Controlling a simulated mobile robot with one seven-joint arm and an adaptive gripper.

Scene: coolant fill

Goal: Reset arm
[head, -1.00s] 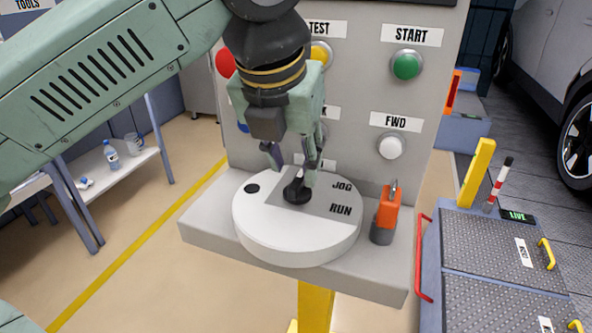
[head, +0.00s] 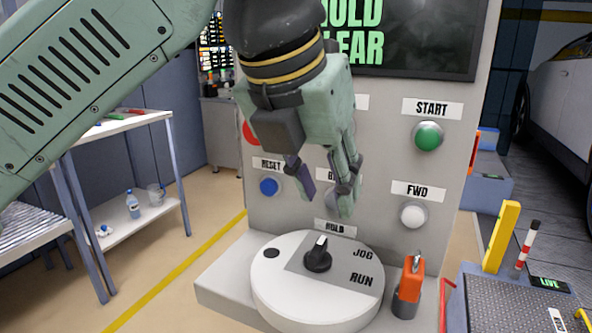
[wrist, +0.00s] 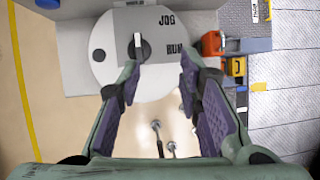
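My gripper (head: 325,195) is open and empty, raised above the control pedestal and in front of its upright panel. In the wrist view my gripper (wrist: 155,78) shows its two purple-padded fingers spread with nothing between them. Below it is a round white dial plate (head: 300,300) with a black selector knob (head: 318,258), whose white mark points towards the HOLD label (head: 335,228). JOG and RUN are printed to the knob's right.
The panel carries a blue RESET button (head: 269,187), a green START button (head: 429,137) and a white FWD button (head: 412,215). A screen (head: 405,40) is above. An orange padlock-like piece (head: 410,280) stands right of the dial. A shelf (head: 125,210) is at left.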

